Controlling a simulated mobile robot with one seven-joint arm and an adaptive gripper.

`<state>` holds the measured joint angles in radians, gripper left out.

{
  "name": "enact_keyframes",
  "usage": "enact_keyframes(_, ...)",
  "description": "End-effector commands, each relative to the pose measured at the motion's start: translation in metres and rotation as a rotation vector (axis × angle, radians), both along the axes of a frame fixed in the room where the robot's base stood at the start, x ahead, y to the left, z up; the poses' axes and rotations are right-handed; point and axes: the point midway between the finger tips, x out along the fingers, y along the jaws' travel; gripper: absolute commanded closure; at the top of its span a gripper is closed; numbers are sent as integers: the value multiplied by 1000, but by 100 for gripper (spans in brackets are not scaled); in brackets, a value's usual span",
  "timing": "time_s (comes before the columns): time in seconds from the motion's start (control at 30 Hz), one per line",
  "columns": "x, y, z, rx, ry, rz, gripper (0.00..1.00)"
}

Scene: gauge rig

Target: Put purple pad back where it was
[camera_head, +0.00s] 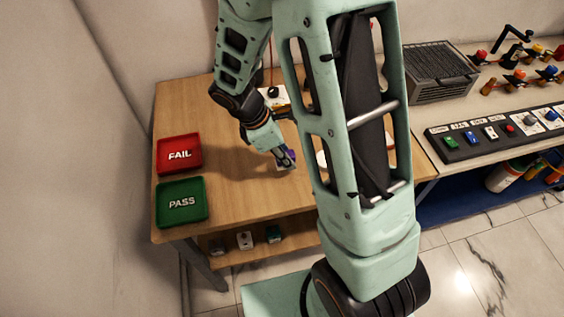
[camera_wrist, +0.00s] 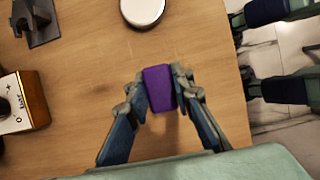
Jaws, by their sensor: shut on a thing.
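The purple pad (camera_wrist: 159,89) is a small purple block between the two fingers of my gripper (camera_wrist: 160,90) in the wrist view. My gripper is shut on it, with a finger against each side. In the head view my gripper (camera_head: 285,160) is over the wooden table (camera_head: 230,130), and only a bit of the purple pad (camera_head: 291,155) shows beside the fingers. I cannot tell whether the pad touches the table. A white round disc (camera_wrist: 142,10) lies on the table beyond the pad in the wrist view.
A red FAIL tray (camera_head: 179,168) and a green PASS tray (camera_head: 181,215) stand at the table's left edge. A wooden-sided box with a dial (camera_wrist: 20,102) and a dark stand (camera_wrist: 38,22) are at left in the wrist view.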

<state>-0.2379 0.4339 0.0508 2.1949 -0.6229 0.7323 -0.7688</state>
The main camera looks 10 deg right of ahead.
Motion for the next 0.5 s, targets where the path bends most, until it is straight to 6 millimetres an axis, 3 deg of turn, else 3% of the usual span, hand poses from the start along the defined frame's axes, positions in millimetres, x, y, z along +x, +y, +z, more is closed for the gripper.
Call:
enact_keyframes(0.03, -1, -1, -13, 0, 1, 1, 100)
enact_keyframes(0.2, -1, -5, -31, 0, 0, 2, 100)
enact_keyframes(0.5, -1, -5, -30, 0, 0, 2, 100)
